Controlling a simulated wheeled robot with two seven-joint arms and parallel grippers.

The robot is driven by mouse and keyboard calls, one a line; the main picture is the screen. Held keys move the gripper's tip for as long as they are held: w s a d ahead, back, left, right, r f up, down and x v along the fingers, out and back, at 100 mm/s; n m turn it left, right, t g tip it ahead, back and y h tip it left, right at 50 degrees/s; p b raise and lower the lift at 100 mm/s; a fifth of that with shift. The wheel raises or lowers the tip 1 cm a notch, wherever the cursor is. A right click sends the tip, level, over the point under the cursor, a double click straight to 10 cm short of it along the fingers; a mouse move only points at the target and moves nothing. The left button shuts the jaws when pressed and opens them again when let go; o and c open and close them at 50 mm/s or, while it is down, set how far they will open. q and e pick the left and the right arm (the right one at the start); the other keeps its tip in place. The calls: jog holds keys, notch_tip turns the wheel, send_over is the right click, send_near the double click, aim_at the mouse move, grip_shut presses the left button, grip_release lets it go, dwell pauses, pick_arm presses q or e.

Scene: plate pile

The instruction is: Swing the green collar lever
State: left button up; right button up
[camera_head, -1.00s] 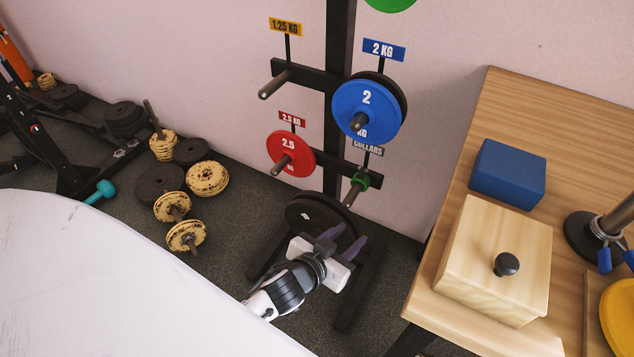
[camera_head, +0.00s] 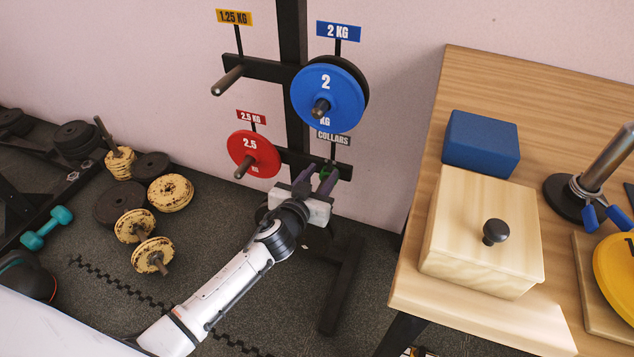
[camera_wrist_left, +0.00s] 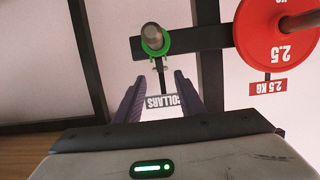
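The green collar (camera_wrist_left: 155,40) sits around the collars peg (camera_wrist_left: 152,30) of the rack. In the wrist view, which is upside down, it lies just beyond my left fingertips. In the head view only a little of the green collar (camera_head: 325,170) shows behind my fingers. I cannot make out its lever clearly. My left gripper (camera_head: 317,176) reaches up to the peg. In the wrist view the left gripper (camera_wrist_left: 159,78) has its two purple fingers apart with nothing between them, and the COLLARS label shows beyond. My right gripper is not in view.
A red 2.5 plate (camera_head: 253,154) hangs left of the collar and a blue 2 plate (camera_head: 328,96) hangs above it. A wooden table (camera_head: 480,80) with a lidded box (camera_head: 480,230) stands to the right. Dumbbells and plates lie on the floor at left.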

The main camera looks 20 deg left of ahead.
aim_at(330, 162)
pick_arm(q)
jog(key=shift+b+x, duration=1.1)
jog(key=shift+x, duration=1.1)
jog(key=c, duration=0.5)
jog(key=shift+c, duration=0.2)
